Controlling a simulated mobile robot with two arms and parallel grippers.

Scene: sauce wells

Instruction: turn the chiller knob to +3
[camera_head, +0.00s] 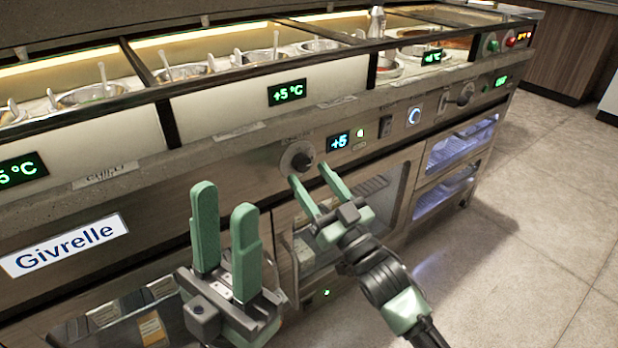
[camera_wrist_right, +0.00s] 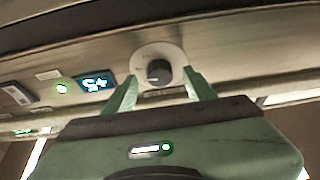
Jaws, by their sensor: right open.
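The chiller knob (camera_head: 301,160) is a dark knob on a pale round dial plate on the counter's front panel. The small display (camera_head: 339,141) to its right reads about +5. My right gripper (camera_head: 308,178) is open, its green fingertips just below and in front of the knob. In the right wrist view the knob (camera_wrist_right: 158,72) sits between and slightly beyond the two open fingers (camera_wrist_right: 160,88), with no clear contact. My left gripper (camera_head: 224,224) is open and empty, upright in front of the counter to the left of the knob.
A green light (camera_head: 360,133), a dark switch (camera_head: 385,126) and a lit round button (camera_head: 414,115) sit right of the display. Sauce wells (camera_head: 185,72) line the counter top. The floor (camera_head: 530,210) at right is clear.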

